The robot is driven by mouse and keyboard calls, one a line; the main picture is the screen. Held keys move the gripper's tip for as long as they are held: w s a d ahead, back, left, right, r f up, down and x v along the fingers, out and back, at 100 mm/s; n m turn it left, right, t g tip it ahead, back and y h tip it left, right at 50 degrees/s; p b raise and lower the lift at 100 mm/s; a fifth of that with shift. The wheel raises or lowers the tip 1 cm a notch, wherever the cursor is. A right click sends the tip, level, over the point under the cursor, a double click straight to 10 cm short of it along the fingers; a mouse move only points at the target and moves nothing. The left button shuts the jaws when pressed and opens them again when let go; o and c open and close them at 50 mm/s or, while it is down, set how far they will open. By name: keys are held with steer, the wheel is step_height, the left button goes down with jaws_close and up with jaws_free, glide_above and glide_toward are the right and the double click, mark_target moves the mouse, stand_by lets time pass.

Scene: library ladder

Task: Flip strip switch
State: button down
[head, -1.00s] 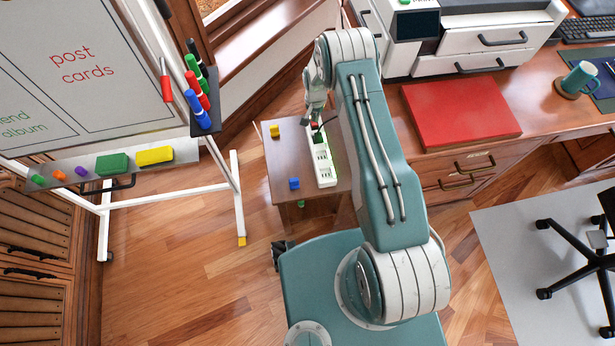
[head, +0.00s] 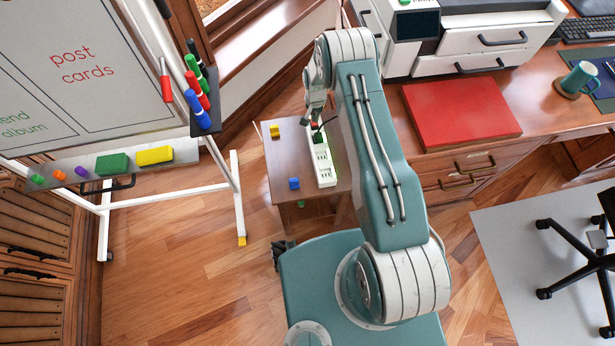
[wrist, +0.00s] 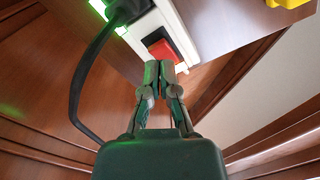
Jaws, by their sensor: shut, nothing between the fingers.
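A white power strip (head: 323,168) lies on a small wooden side table, partly behind my arm and gripper in the head view. In the wrist view the strip (wrist: 187,20) crosses the top, with a red rocker switch (wrist: 163,46) near its end. My gripper (wrist: 166,66) is shut and empty, its fingertips just below the red switch in that view. I cannot tell whether they touch it. In the head view my gripper (head: 314,122) is over the far end of the strip. A black plug (wrist: 127,10) with a cable sits in the strip beside a green glow.
The side table (head: 283,164) also carries a yellow block (head: 275,131) and a blue block (head: 294,183). A whiteboard stand (head: 240,205) is to the left. A desk with a red folder (head: 460,112) is to the right. Open wooden floor lies between stand and table.

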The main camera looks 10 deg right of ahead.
steer(key=shift+f, duration=1.4)
stand_by(0.9)
steer(key=shift+r, duration=3.55)
steer(key=shift+s, duration=0.15)
